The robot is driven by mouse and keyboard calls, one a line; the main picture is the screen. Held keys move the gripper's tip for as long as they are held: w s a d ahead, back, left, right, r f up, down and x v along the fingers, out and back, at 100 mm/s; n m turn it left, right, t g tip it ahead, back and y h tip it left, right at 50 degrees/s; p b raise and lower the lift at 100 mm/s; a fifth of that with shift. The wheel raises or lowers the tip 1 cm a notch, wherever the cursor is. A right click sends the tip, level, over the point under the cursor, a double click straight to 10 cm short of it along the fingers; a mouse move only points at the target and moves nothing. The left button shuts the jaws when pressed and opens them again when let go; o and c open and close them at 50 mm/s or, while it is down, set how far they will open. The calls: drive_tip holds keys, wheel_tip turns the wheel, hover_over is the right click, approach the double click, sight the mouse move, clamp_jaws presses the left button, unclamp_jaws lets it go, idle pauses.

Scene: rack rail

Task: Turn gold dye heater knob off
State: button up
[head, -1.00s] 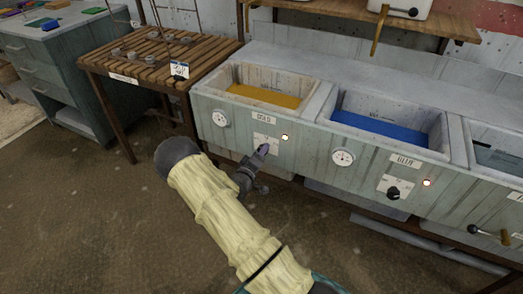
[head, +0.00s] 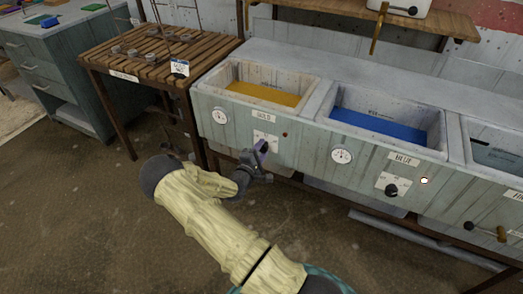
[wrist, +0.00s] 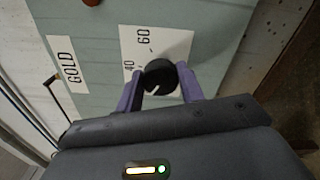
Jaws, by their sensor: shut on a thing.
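The gold dye vat (head: 232,110) has a yellow bath and a GOLD label (head: 263,116); the label also shows in the wrist view (wrist: 66,68). Below the label is a white dial plate (head: 272,137), marked 40 and 60 in the wrist view (wrist: 143,45). The black heater knob (wrist: 158,75) sits between my two purple fingertips, its white line pointing toward the lower side in that view. My gripper (head: 263,147) is shut on the knob at the vat's front and hides it in the head view. The small lamp (head: 285,135) beside the gold plate looks dark red, unlit.
The blue vat (head: 316,120) at right has its own black knob (head: 391,190) and a lit lamp (head: 424,181). A round gauge (head: 220,115) is left of the gold plate. A slatted wooden table (head: 105,65) stands left. The floor in front is clear.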

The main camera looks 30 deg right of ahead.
drive_tip(key=shift+a+f, duration=0.1)
idle(0.3)
drive_tip(key=o, duration=1)
drive_tip(key=p+v, duration=0.1)
drive_tip(key=v, duration=1.6)
drive_tip(key=shift+s+a, duration=0.15)
